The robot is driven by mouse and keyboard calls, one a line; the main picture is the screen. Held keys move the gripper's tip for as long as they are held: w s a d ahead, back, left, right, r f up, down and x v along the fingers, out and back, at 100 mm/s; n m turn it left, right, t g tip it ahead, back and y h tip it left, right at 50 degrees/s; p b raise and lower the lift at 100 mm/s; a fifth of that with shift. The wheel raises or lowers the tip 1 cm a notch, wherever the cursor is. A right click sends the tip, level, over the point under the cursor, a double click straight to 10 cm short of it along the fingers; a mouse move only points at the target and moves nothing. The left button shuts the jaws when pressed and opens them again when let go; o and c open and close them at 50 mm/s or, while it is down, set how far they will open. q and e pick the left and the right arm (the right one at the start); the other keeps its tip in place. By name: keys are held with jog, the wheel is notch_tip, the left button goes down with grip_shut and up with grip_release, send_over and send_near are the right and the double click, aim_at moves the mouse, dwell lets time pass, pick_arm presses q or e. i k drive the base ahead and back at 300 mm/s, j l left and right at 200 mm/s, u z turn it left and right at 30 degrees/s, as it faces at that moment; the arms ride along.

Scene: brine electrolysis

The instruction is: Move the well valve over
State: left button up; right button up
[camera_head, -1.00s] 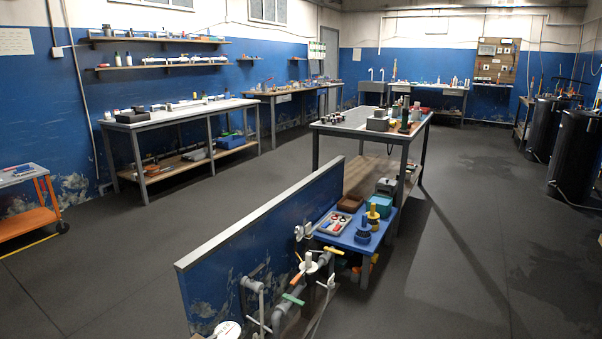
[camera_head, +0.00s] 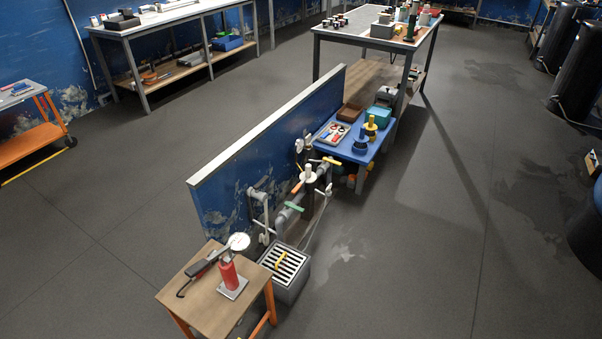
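Grey pipework (camera_head: 283,218) with valves runs along the right side of a low blue wall (camera_head: 270,135). It carries an orange handle (camera_head: 297,187), a green handle (camera_head: 294,207) and a yellow handle (camera_head: 332,160). A white upright part (camera_head: 308,172) stands among them. I cannot tell which of these is the well valve. The handles are small at this distance, so their exact settings are unclear. Neither of my grippers is in view.
A grated grey box (camera_head: 287,287) with a yellow piece on it stands below the pipes. A wooden table (camera_head: 207,303) in front holds a red gauge pump (camera_head: 229,274). A blue bench (camera_head: 344,152) stands behind the pipes. The floor (camera_head: 400,260) at right is clear.

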aim_at(287, 203)
jog(key=i+l+u, duration=0.15)
jog(key=i+l, duration=0.15)
jog(key=i, duration=0.15)
jog(key=i+l+u, duration=0.15)
jog(key=i+l, duration=0.25)
jog(key=i+l+u, duration=0.15)
jog(key=i+l, duration=0.25)
jog(key=i+l+u, duration=0.1)
jog(key=i+l, duration=0.3)
jog(key=i+l+u, duration=0.15)
jog(key=i+l, duration=0.2)
jog(key=l, duration=0.2)
jog(key=i+l+u, duration=0.15)
jog(key=i+l, duration=0.2)
jog(key=l, duration=0.15)
